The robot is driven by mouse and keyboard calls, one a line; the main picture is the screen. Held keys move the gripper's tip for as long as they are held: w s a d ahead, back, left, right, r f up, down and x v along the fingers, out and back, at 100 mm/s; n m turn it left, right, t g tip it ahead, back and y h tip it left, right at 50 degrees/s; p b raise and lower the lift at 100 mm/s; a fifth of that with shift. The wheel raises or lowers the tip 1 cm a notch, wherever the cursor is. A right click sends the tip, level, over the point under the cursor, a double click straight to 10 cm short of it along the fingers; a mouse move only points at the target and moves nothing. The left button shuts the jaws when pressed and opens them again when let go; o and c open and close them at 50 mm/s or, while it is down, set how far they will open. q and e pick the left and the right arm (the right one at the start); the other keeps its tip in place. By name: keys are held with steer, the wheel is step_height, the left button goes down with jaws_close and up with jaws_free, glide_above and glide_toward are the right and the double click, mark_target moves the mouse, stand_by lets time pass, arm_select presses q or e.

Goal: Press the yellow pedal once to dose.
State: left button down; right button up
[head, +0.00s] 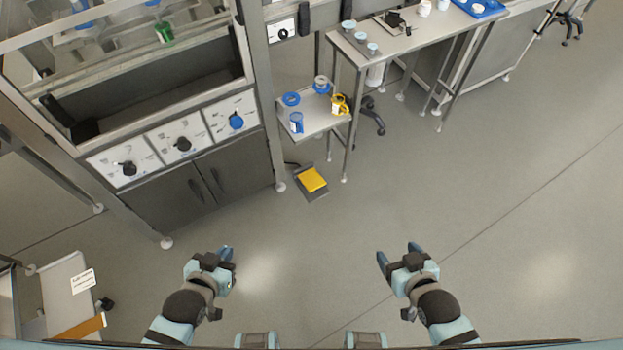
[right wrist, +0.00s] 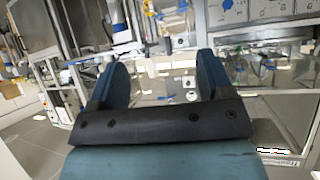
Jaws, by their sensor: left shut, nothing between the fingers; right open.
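The yellow pedal (head: 312,180) lies on the floor on a dark base, below the small side table. A dark cord or lever shows at its far left edge. My left gripper (head: 226,252) is shut and empty, in front of the pedal and to its left, well apart from it. My right gripper (head: 397,250) is open and empty, in front of the pedal and to its right, also well apart. In the right wrist view, the two blue fingers of my right gripper (right wrist: 155,85) stand apart with nothing between them.
A small side table (head: 322,124) with blue rings and a yellow item stands behind the pedal. A cabinet with knobs (head: 195,185) stands to the left, and a long bench (head: 400,48) is at the back. A grey cart (head: 62,285) is at lower left. The floor (head: 440,190) at right is clear.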

stand_by(0.6)
steer(key=c, duration=0.6)
steer(key=shift+d, duration=0.1)
